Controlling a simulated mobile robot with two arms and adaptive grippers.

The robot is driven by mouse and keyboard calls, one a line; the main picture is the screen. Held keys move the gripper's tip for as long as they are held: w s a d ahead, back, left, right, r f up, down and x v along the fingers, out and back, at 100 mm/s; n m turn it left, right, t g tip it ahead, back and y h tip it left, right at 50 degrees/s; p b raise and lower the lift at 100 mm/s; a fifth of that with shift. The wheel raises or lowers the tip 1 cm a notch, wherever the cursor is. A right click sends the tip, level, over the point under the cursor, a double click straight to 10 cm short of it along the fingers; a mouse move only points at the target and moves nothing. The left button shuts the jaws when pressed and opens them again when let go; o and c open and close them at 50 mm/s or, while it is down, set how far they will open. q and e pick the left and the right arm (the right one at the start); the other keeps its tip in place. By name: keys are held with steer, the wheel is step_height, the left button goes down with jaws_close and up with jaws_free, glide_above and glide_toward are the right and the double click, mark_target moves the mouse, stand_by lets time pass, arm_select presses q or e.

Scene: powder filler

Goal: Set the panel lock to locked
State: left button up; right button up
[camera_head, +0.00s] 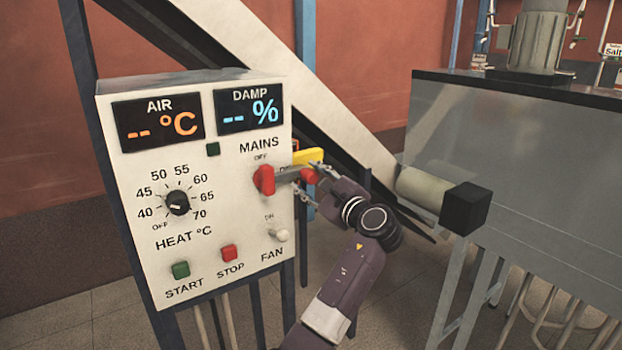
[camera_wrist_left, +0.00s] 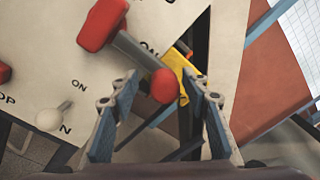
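The white control panel (camera_head: 222,165) stands at the left. Its red MAINS switch (camera_head: 264,180) has a grey lever with a red ball knob, pointing right, towards a partly hidden ON label; OFF is above. The switch also shows in the left wrist view (camera_wrist_left: 101,25). A yellow part (camera_head: 308,156), with a bit of red beside it, sits at the panel's right edge behind the lever; I cannot tell surely whether it is the lock. It also shows in the wrist view (camera_wrist_left: 178,66). My left gripper (camera_head: 312,181) is open, its fingers either side of the red knob (camera_wrist_left: 164,86).
The panel also has a HEAT dial (camera_head: 178,203), a green START button (camera_head: 180,270), a red STOP button (camera_head: 229,253) and a FAN toggle (camera_head: 281,235).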

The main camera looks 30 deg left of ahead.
arm_select(q)
steer(key=shift+a, duration=0.15)
steer(key=shift+d, duration=0.2)
steer(key=v, duration=1.1)
steer(key=shift+s+d, duration=0.2)
steer(key=shift+s, duration=0.1)
arm_select(e)
steer(key=shift+s+a, duration=0.2)
steer(key=shift+s, duration=0.1)
